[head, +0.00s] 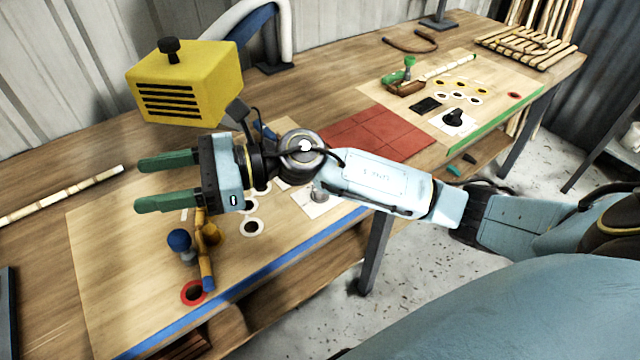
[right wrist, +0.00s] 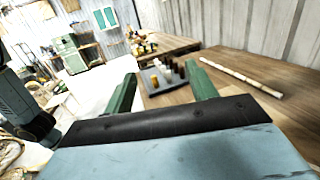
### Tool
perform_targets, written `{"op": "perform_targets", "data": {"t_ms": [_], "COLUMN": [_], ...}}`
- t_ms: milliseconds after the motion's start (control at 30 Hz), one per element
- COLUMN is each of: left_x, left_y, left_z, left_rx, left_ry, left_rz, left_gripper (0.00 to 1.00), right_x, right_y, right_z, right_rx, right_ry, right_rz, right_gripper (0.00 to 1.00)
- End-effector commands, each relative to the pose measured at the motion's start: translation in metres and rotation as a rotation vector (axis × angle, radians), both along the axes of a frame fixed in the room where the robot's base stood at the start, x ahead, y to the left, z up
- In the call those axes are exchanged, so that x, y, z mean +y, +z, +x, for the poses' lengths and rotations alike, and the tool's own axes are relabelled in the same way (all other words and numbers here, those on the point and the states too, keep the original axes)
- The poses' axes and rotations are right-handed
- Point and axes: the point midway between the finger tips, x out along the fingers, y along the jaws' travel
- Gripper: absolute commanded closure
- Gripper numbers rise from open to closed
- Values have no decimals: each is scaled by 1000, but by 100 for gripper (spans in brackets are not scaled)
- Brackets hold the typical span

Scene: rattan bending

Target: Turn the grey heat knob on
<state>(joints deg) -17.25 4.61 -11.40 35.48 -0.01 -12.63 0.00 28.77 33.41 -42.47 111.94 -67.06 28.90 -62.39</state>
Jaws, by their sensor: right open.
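A small grey knob (head: 319,194) sits on a white plate (head: 312,207) near the front edge of the bench, partly hidden by my right forearm. A black knob (head: 453,118) sits on another white plate farther right. My right gripper (head: 138,183) is open and empty, its green fingers pointing left. It is above the left part of the bench, well left of the grey knob, and apart from it. The fingers also show in the right wrist view (right wrist: 160,88) with nothing between them close by. My left gripper is not in view.
A yellow vented box (head: 185,85) with a black top knob is behind my right gripper. A blue-knobbed clamp (head: 182,242) and a red-ringed hole (head: 194,292) are in front of it. A rattan pole (head: 60,196) lies left. Red tiles (head: 375,139) are bare.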

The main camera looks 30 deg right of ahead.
Motion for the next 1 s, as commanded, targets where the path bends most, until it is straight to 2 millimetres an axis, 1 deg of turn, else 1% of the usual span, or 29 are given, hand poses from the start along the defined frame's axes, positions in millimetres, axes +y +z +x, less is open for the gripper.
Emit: {"op": "perform_targets", "data": {"t_ms": [33,67,100,167,200,267,300,367,400,500,600,700,767,867,1000], "left_x": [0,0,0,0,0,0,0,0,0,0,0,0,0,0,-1], "left_y": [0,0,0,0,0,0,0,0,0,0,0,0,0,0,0], "left_z": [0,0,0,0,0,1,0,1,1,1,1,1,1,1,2], "left_rx": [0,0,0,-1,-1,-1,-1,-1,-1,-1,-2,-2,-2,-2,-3], "left_ry": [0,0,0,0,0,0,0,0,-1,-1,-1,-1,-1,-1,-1], "left_rz": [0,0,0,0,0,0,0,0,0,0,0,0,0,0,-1], "left_gripper": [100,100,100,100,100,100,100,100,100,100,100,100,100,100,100], "right_x": [-4,-8,-17,-39,-59,-94,-119,-157,-182,-233,-266,-282,-286,-286,-285], "right_y": [-15,-27,-43,-66,-80,-96,-103,-108,-109,-104,-97,-95,-98,-111,-139], "right_z": [2,2,3,10,15,25,31,41,46,53,56,56,56,56,55], "right_rx": [-123,-192,-278,-393,-456,-528,-563,-589,-593,-579,-549,-529,-524,-522,-522], "right_ry": [63,107,166,256,318,411,471,556,607,713,782,818,827,830,832], "right_rz": [-161,-259,-392,-594,-727,-920,-1039,-1203,-1296,-1480,-1587,-1636,-1646,-1645,-1642], "right_gripper": [43,43,43,43,43,43,43,43,43,43,43,43,43,43,43]}}
